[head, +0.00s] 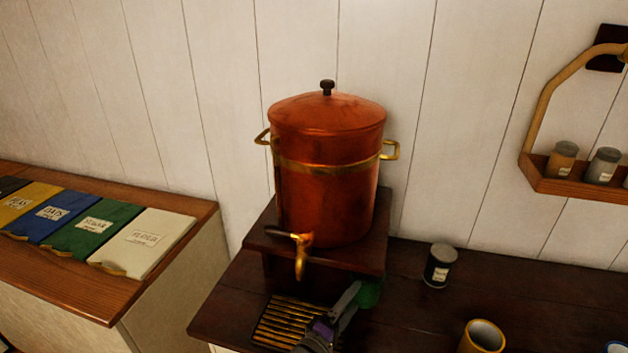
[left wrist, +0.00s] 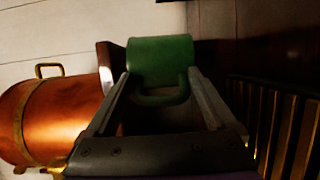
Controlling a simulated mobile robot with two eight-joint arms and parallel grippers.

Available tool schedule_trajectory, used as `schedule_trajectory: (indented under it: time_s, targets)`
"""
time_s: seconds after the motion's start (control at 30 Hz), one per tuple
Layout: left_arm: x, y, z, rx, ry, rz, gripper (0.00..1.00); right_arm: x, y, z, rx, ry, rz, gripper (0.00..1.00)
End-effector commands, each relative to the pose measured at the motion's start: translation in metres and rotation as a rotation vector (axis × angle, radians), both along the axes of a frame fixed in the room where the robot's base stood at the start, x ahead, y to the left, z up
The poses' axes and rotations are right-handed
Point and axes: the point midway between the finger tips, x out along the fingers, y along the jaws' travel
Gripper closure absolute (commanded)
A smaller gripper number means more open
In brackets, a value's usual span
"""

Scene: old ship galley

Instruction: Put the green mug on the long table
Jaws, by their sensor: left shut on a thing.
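The green mug (head: 370,293) is mostly hidden behind my left gripper (head: 345,302) in the head view. It sits low at the right front corner of the urn's dark stand, beside the slatted drip tray (head: 275,322). In the left wrist view the green mug (left wrist: 160,55) lies between the fingertips of my left gripper (left wrist: 160,84), with its handle towards me. The gripper is shut on the mug. I cannot tell whether the mug touches the surface under it. No table that I can name as the long table shows, and my right gripper is not in view.
A copper urn (head: 325,190) with a brass tap stands on a dark wooden stand (head: 375,257). A dark jar (head: 440,265) and a yellow mug (head: 483,337) stand to the right on the dark counter (head: 540,290). Labelled bags lie on a wooden top (head: 95,290) at left.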

Motion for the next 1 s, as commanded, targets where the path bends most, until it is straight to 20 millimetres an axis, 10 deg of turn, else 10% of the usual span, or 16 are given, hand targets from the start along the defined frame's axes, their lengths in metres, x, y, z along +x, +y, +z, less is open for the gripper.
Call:
schedule_trajectory:
  time_s: [0.7, 1.0]
  targets:
    - [0.058, 0.244, -0.021, 0.000, -0.001, 0.333, 0.98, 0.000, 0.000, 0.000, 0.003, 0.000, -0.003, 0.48]
    - [0.057, 0.282, -0.024, 0.000, -0.001, 0.381, 0.98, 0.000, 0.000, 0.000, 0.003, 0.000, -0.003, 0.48]
